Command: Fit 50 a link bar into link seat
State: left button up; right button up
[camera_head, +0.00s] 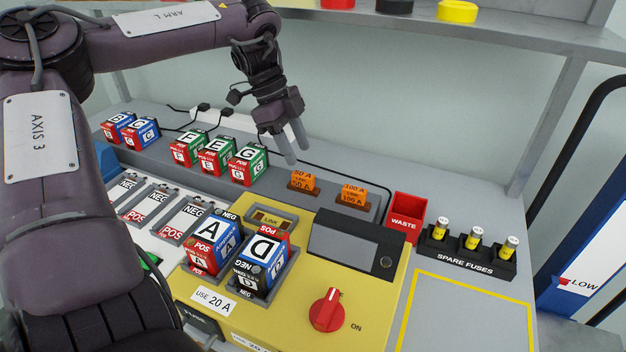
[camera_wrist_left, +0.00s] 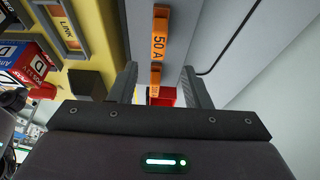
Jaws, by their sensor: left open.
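The orange 50 A link bar (camera_head: 303,181) stands in a brown holder on the grey ledge behind the yellow panel. In the left wrist view the 50 A bar (camera_wrist_left: 160,36) lies ahead of the fingers, apart from them. The link seat, marked LINK (camera_head: 270,219), is a recess at the back of the yellow panel; it also shows in the left wrist view (camera_wrist_left: 66,30), and I see no bar in it. My left gripper (camera_head: 297,152) is open and empty above the ledge, just above and behind the 50 A bar. My right gripper is not in view.
The orange 100 A bar (camera_head: 352,194) stands just right of the 50 A bar. A red waste bin (camera_head: 406,217) and spare fuses (camera_head: 470,249) stand farther right. Lettered blocks (camera_head: 217,156) line the left. A black cable (camera_head: 340,157) runs behind the bars.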

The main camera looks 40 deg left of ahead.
aim_at(305, 174)
pick_arm(q)
jog(key=x, duration=0.7)
jog(key=shift+s+a+f, duration=0.15)
jog(key=shift+f, duration=0.15)
jog(key=shift+r, duration=0.1)
grip_shut()
